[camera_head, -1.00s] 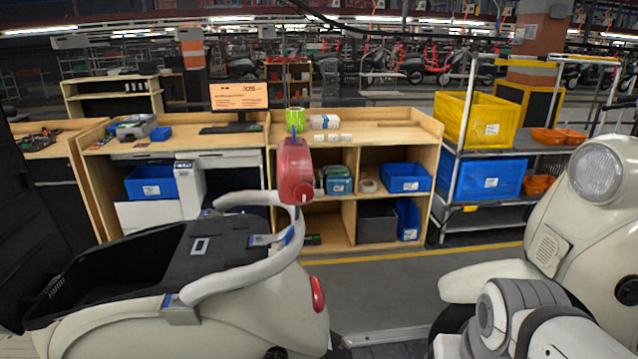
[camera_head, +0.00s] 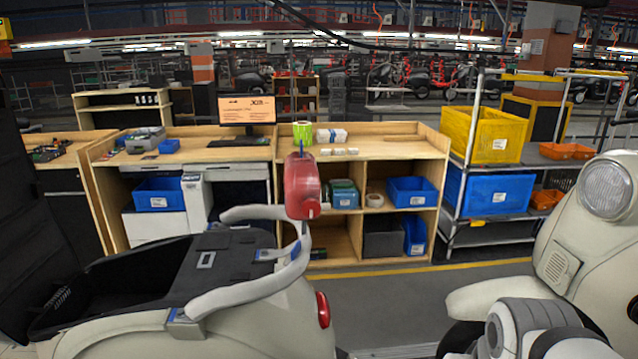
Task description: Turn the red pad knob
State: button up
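A red pad (camera_head: 303,183) stands upright at the rear end of the pale grey rail (camera_head: 255,283) of a cream scooter, near the picture's middle. A small round red knob (camera_head: 313,208) shows low on the pad's right side. Its turn angle is too small to tell. A blue piece (camera_head: 300,140) sticks up from the pad's top. A grey and white jointed part at the bottom right looks like my arm. My gripper is not in view, and nothing is seen touching the pad or knob.
The cream scooter body (camera_head: 255,325) with its black open tub (camera_head: 75,290) fills the lower left. Another cream scooter (camera_head: 585,240) stands at the right. A wooden workbench (camera_head: 385,140) and a cart with a yellow crate (camera_head: 485,135) stand behind. Grey floor lies between.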

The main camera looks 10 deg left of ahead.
aim_at(311, 207)
jog(key=u, duration=0.7)
jog(key=k, duration=1.05)
jog(key=z, duration=0.7)
jog(key=i, duration=1)
jog(key=z, duration=0.05)
